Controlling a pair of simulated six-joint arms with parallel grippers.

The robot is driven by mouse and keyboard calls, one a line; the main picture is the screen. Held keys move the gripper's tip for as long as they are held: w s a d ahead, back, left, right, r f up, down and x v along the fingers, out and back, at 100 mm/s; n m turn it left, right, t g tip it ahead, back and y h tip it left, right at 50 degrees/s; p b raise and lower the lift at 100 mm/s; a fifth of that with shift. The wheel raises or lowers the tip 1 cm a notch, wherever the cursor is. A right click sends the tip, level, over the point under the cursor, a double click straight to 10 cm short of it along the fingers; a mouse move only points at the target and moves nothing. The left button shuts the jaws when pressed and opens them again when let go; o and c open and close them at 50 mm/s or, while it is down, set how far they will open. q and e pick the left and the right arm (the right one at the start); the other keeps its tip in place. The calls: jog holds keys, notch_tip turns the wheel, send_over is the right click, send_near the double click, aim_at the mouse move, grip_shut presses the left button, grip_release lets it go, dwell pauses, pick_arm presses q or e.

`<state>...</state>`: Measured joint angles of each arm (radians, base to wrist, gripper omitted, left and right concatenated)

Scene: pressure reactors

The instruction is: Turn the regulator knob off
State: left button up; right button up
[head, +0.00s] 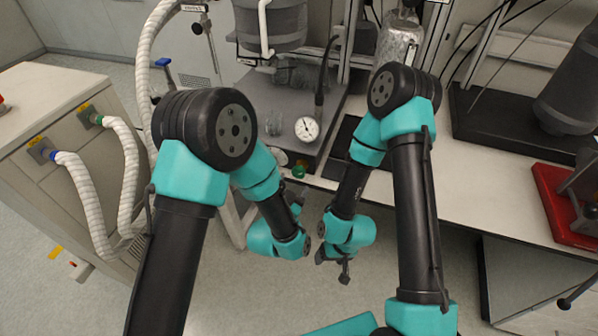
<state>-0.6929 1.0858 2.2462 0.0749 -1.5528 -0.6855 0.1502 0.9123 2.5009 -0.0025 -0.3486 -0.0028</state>
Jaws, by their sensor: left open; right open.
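I cannot tell for certain which part is the regulator knob. A small green knob (299,171) sits at the front edge of the reactor stand, below a round white dial gauge (307,128). My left gripper (299,197) is just below the green knob in the picture, partly hidden by its own wrist; it is open and touches nothing that I can see. My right gripper (336,268) is lower, in front of the bench, pointing down over the floor, open and empty.
A reactor vessel (270,22) stands at the top centre. A cabinet (60,110) with white corrugated hoses (85,200) is at left. The floor below my grippers is clear.

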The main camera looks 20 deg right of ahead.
aim_at(298, 174)
pick_arm(q)
jog(key=x, duration=0.6)
jog(key=shift+w+d, duration=0.1)
jog(key=c, duration=0.9)
jog(key=shift+n, duration=0.3)
